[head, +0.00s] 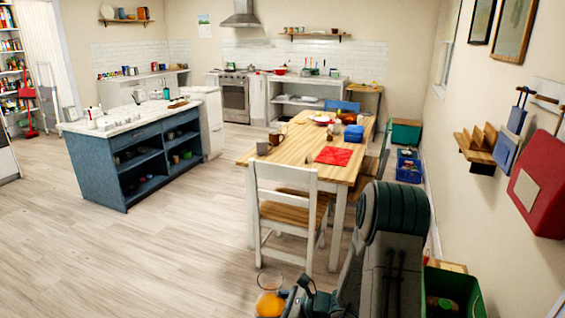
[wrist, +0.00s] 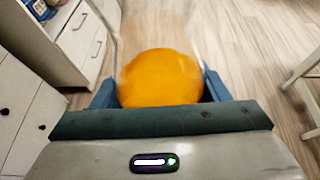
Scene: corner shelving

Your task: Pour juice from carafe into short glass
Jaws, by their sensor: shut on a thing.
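The carafe (head: 269,303) shows at the bottom edge of the head view, with clear glass above orange juice; its base is cut off. It looks about upright. My gripper (head: 290,300) is beside it, partly cut off by the frame. In the wrist view the carafe (wrist: 160,78) sits between the two blue fingers of my gripper (wrist: 160,92), which is shut on it. The carafe is held over the floor, away from the table. I cannot pick out the short glass among the small items in view.
A wooden table (head: 290,143) with dishes and a red cloth (head: 333,156) stands ahead, a white chair (head: 285,215) before it. A blue island (head: 130,150) is at left. A green crate (head: 455,290) is at lower right. Floor at left is clear. White drawers (wrist: 80,40) are close in the wrist view.

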